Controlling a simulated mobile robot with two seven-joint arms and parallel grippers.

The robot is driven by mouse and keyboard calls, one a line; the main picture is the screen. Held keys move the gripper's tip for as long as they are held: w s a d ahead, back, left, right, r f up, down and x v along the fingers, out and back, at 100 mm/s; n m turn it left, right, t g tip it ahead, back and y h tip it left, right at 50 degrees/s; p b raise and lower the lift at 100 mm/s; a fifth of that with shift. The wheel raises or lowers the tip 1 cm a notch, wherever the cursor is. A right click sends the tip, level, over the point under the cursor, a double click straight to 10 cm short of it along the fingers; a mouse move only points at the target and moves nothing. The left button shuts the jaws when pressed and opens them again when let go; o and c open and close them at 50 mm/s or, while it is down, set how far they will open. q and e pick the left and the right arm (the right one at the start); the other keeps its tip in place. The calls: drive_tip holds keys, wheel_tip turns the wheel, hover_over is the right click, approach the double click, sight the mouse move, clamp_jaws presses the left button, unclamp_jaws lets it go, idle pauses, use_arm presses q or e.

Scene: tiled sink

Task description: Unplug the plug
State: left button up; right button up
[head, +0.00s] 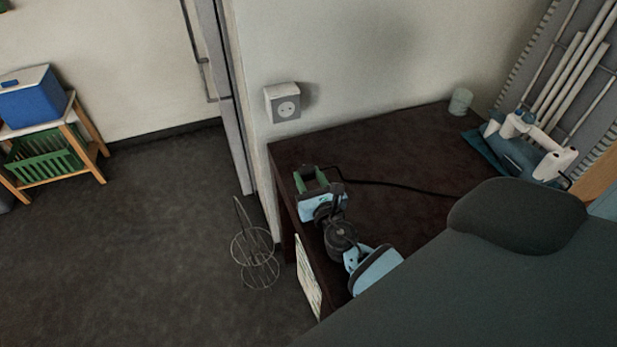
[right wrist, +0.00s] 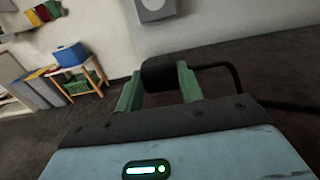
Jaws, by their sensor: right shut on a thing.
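A white wall socket (head: 287,103) with a round face is on the wall above the dark counter. Nothing is plugged into it. My right gripper (head: 311,178) is below and slightly right of the socket in the head view, above the counter's left end. In the right wrist view its green fingers (right wrist: 159,86) are closed on the black plug (right wrist: 158,73). The plug is held away from the wall, and its pins are not visible. A black cord (head: 395,186) runs from it to the right over the counter. The socket's lower part (right wrist: 156,6) shows at the top of the wrist view. My left gripper is out of view.
The dark counter (head: 400,150) has free room in its middle. A blue and white appliance (head: 530,148) and a pale cup (head: 461,101) stand at its right and back. A wire rack (head: 255,258) stands on the floor. A wooden stand (head: 88,135) carries a blue box (head: 30,98).

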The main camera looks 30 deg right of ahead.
drive_tip(key=o, duration=1.4)
drive_tip(key=shift+c, duration=0.2)
drive_tip(key=shift+s, duration=0.1)
drive_tip(key=shift+s+a, duration=0.1)
drive_tip(key=shift+s, duration=0.15)
drive_tip(key=v, duration=0.7)
